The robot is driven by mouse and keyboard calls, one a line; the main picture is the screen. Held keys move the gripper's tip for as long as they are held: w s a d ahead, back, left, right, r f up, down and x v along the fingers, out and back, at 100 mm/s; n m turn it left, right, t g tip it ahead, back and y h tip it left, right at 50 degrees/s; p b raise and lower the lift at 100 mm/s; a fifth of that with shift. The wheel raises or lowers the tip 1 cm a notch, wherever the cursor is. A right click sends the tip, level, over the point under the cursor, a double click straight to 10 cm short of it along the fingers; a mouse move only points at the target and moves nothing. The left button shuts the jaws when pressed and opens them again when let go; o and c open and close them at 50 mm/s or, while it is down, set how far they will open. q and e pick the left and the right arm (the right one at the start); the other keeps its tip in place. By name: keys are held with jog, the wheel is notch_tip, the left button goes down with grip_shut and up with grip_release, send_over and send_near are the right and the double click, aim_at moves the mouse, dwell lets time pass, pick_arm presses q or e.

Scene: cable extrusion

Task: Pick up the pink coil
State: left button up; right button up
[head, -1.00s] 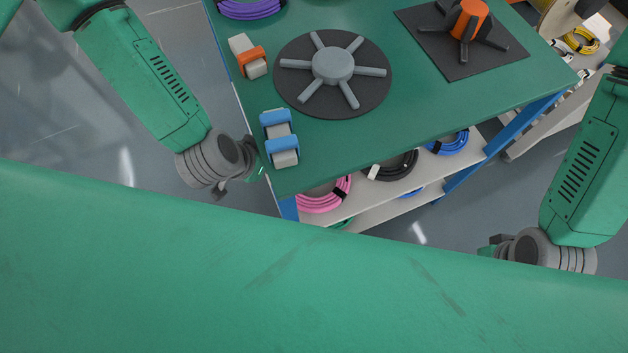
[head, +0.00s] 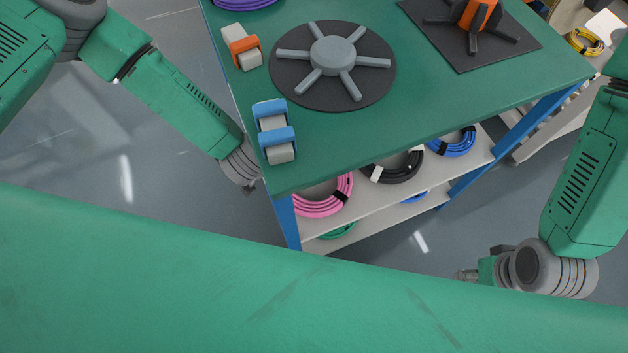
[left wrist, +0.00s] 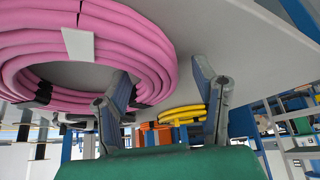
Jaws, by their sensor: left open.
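The pink coil (head: 324,196) lies on the shelf under the green table at its near left end, partly hidden by the tabletop. In the left wrist view the pink coil (left wrist: 85,50) fills the upper left, with black straps and a white tag. In the head view the left gripper is hidden behind the table's corner. My right gripper (head: 467,275) is at the lower right, away from the table.
A black coil (head: 393,167) and a blue coil (head: 451,143) share the shelf, with a green coil (head: 337,230) lower down. A blue table leg (head: 287,222) stands left of the pink coil. A grey spoked reel (head: 333,56) is on the tabletop.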

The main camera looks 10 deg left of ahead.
pick_arm(q)
jog(key=shift+w+d+f, duration=0.1)
jog(key=shift+f, duration=0.15)
grip_shut()
jog(key=shift+r, duration=0.1)
jog(key=shift+r, duration=0.15)
